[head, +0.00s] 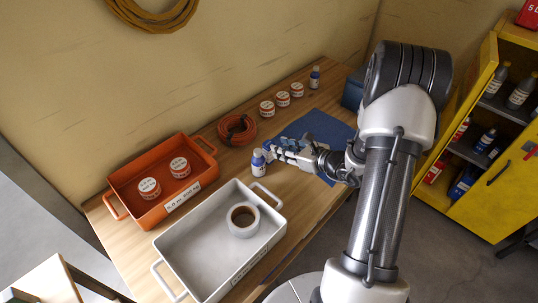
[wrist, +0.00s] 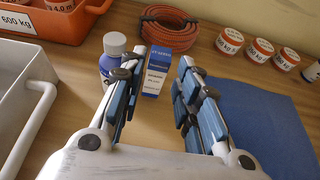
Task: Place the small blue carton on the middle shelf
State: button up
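The small blue carton (wrist: 157,76), blue and white with printed text, stands upright on the wooden table in the wrist view. It shows between the two fingers of my gripper (wrist: 161,62), closer to the left one. The fingers are apart; I cannot tell whether either touches it. In the head view my gripper (head: 273,150) reaches low over the table, and the carton is hard to make out there. The yellow cabinet (head: 483,212) stands open at the right.
An orange cable coil (wrist: 172,28) lies behind the carton. A white tray (head: 178,243) and an orange tray (head: 127,184) are at the left. A blue mat (wrist: 262,118) lies right, with tubs (wrist: 230,41) behind.

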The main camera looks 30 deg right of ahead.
aim_at(268, 143)
jog(key=b+x, duration=0.1)
jog(key=x, duration=0.6)
jog(key=shift+w+a+f+b, duration=0.1)
jog(key=shift+w+f+b, duration=0.1)
jog(key=shift+w+b, duration=0.15)
jog(key=shift+s, duration=0.1)
grip_shut()
